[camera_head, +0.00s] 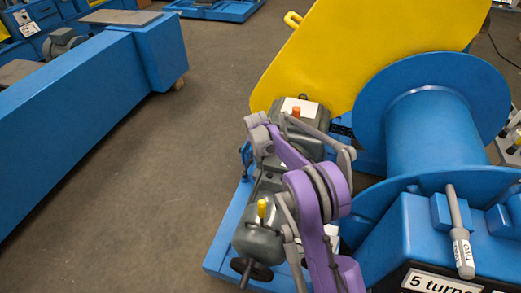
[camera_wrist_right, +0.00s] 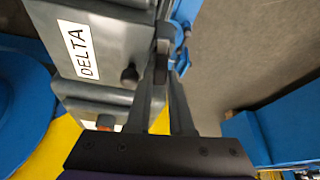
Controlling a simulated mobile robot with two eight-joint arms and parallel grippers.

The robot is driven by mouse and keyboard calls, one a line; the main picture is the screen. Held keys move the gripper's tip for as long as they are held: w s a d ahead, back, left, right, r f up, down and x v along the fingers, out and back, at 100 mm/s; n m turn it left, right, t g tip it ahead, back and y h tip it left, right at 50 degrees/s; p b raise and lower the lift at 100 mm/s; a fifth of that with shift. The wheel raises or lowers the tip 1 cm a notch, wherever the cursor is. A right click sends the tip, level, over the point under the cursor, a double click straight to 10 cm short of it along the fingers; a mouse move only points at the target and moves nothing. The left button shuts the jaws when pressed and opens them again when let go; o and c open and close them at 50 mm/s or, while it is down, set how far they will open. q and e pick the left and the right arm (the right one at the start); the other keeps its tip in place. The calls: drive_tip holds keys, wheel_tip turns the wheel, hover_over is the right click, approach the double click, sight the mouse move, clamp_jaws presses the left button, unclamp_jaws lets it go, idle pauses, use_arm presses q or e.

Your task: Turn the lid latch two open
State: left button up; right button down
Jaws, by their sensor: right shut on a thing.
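My right gripper (camera_wrist_right: 163,52) is at the side of a grey box with a DELTA label (camera_wrist_right: 82,50). Its fingers are closed together on a small dark part at the box's edge; I cannot tell how far that part is turned. A small blue hook-like piece (camera_wrist_right: 182,42) sits just beside the fingertips. In the head view my purple right arm covers much of this spot, and the fingertips are not clear. A grey handle (camera_head: 459,235) marked TWO stands on a blue housing at the right; I cannot tell if it is a latch. My left gripper is not in view.
A large yellow guard (camera_head: 365,50) stands tilted behind my arm. A blue drum (camera_head: 430,130) is to its right. A grey motor-like unit with a yellow-topped knob (camera_head: 262,209) and a dark handwheel is at the front. A long blue bench (camera_head: 80,115) stands left, with clear floor between.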

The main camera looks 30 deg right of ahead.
drive_tip(key=shift+m+g, duration=0.4)
drive_tip(key=shift+m, duration=0.5)
drive_tip(key=c, duration=0.8)
unclamp_jaws()
drive_tip(key=shift+r, duration=0.1)
drive_tip(key=p+v, duration=0.1)
drive_tip(key=v, duration=0.9)
drive_tip(key=shift+a+r+p, duration=0.2)
drive_tip(key=shift+a+p, duration=0.1)
drive_tip(key=shift+p, duration=0.1)
drive_tip(key=shift+s, duration=0.1)
